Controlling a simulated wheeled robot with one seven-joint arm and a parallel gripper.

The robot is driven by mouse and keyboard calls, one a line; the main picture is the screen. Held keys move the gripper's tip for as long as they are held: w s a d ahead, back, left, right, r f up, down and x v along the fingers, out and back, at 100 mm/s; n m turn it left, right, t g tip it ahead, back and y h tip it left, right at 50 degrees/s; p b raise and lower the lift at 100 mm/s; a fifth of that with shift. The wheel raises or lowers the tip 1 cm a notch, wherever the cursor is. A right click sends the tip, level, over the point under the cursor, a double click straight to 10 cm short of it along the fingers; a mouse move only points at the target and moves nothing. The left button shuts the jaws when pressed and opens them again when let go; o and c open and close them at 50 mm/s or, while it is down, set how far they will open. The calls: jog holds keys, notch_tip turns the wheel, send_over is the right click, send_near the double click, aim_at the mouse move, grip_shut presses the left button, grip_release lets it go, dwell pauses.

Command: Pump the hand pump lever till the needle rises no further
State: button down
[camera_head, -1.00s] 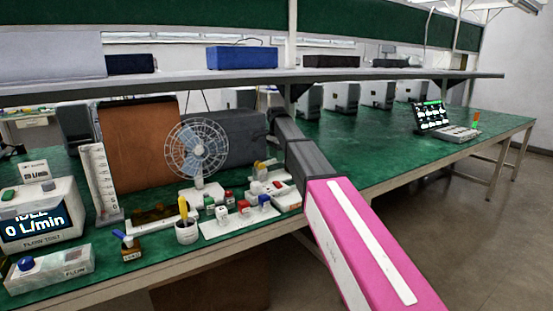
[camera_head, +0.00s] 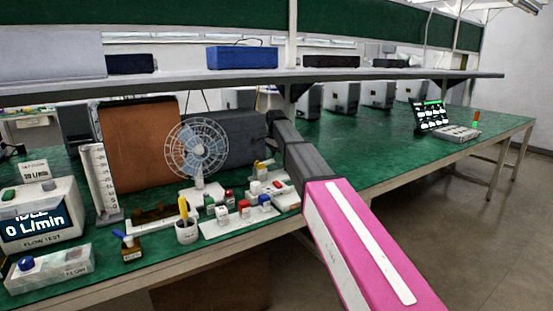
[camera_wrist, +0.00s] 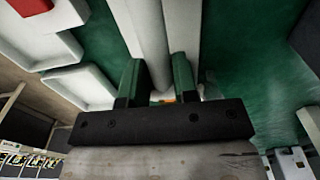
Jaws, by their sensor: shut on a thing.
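My gripper (camera_wrist: 157,68) shows in the wrist view with its two green fingers on either side of a pale, smooth rod. It is shut on this rod, which looks like the pump lever (camera_wrist: 148,32) and runs up out of the top of the picture. A small orange patch shows low between the fingers. In the head view my arm reaches over the bench's right-centre, and my gripper and the lever cannot be made out there. No gauge needle can be made out in either view.
A flow tester (camera_head: 40,215) is at far left. A shelf (camera_head: 200,83) runs above.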

aim_at(271, 159)
jog(key=r+t+h, duration=0.1)
jog(key=a+r+h, duration=0.1)
jog(key=shift+s+r+t+h, duration=0.1)
jog(key=shift+s+t+h, duration=0.2)
jog(key=shift+s+t, duration=0.1)
jog(key=shift+s+a+r+t+h, duration=0.2)
jog(key=shift+a+r+t+h, duration=0.1)
jog(key=shift+r+t+h, duration=0.25)
jog(key=shift+s+a+r+t+h, duration=0.15)
jog(key=shift+a+r+t+h, duration=0.15)
jog(key=shift+h, duration=0.45)
jog(key=shift+r, duration=0.1)
jog(key=c, duration=0.9)
grip_release()
jog(key=v, duration=0.7)
jog(key=shift+s+a+r, duration=0.15)
jog(key=shift+r, duration=0.05)
jog(key=shift+s, duration=0.1)
